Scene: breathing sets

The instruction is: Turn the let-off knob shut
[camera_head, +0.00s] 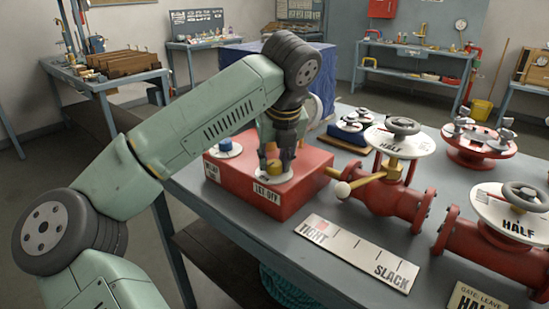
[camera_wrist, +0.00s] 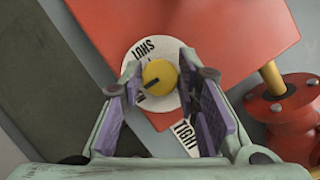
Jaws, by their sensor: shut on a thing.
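The let-off knob is yellow and shows in the head view (camera_head: 273,167) and the wrist view (camera_wrist: 161,74). It sits on a white dial (camera_wrist: 146,52) on a red box (camera_head: 316,163) marked LET-OFF. The dial's SHUT mark is at its upper left in the wrist view; another mark, lower left, is partly hidden by a finger. The knob's black pointer line aims lower left, away from SHUT. My gripper (camera_head: 279,160) comes from above, its purple-padded fingers (camera_wrist: 159,76) on either side of the knob and shut on it.
A second knob (camera_head: 225,145) stands behind on the same box. A TIGHT–SLACK strip (camera_head: 350,253) lies in front on the bench.

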